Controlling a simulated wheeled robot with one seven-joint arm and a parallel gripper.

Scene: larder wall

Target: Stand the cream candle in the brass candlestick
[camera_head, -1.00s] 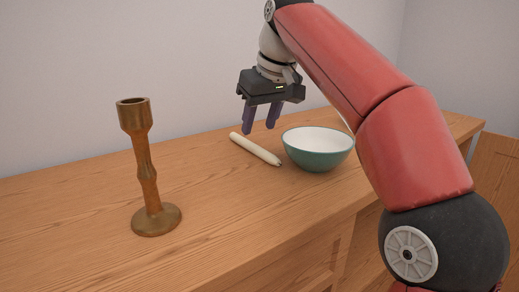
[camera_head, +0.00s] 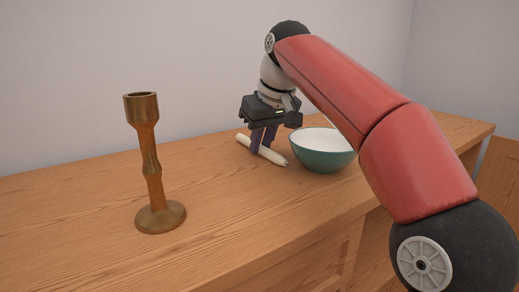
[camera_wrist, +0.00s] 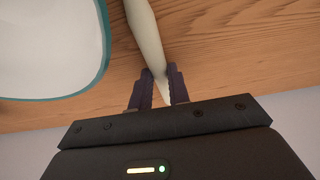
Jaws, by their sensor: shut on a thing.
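The cream candle (camera_head: 270,155) lies on its side on the wooden counter, left of the bowl. My gripper (camera_head: 262,148) is lowered over it and shut on it, with one finger on each side. In the wrist view the candle (camera_wrist: 148,42) runs between the two fingertips of my gripper (camera_wrist: 160,82). The brass candlestick (camera_head: 153,170) stands upright on the counter at the left, its cup at the top open. My gripper is well to the right of the candlestick and lower than its cup.
A teal bowl (camera_head: 318,158), white inside, stands close to the right of the candle. It also shows in the wrist view (camera_wrist: 104,62). The wooden counter (camera_head: 80,220) is clear between candlestick and candle. A pale wall (camera_head: 120,50) rises behind.

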